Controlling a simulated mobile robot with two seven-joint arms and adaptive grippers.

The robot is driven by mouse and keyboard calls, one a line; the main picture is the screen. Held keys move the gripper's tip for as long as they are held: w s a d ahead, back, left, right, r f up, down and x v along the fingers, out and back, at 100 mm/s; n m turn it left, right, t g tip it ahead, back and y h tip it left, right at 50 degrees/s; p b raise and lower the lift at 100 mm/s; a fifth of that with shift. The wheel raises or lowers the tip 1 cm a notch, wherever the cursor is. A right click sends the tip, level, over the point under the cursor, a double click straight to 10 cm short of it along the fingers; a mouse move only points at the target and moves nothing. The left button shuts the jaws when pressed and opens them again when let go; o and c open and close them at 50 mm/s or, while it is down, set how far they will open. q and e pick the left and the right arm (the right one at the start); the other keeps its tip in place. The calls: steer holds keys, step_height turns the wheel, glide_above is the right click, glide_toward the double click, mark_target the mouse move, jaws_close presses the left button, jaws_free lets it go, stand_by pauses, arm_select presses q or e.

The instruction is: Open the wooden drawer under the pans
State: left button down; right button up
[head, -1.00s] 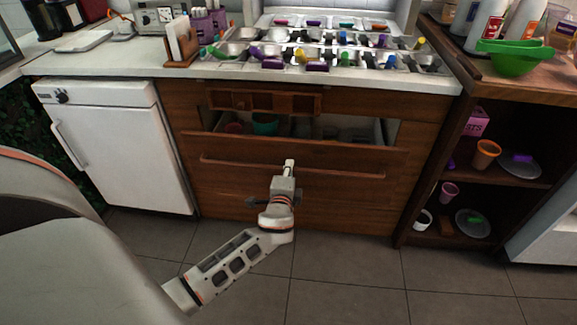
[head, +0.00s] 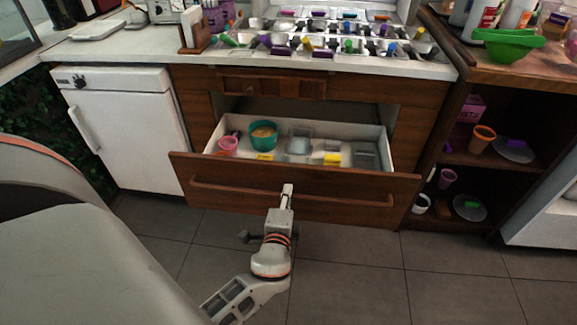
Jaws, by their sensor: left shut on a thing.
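The wooden drawer (head: 230,178) under the pans is pulled well out from the counter, and its white inside shows. A long wooden bar handle (head: 235,189) runs across its front. My left gripper (head: 287,190) is at the middle of this handle and shut on it; its fingers are small in the picture. The metal topping pans (head: 330,42) sit on the counter above. Inside the drawer are a teal cup (head: 263,134), a pink cup (head: 228,144), clear containers (head: 299,143) and yellow items (head: 332,159). My right gripper does not show.
A white fridge (head: 130,135) stands to the left of the drawer. A dark wooden shelf (head: 455,158) with cups and plates stands to the right. The tiled floor (head: 350,270) in front is clear apart from my arm.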

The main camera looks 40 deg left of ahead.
arm_select(q)
steer(key=shift+s+d, duration=0.1)
steer(key=shift+s, duration=0.15)
steer(key=c, duration=2.4)
jaws_free()
steer(key=shift+o, duration=0.2)
steer(key=v, duration=1.2)
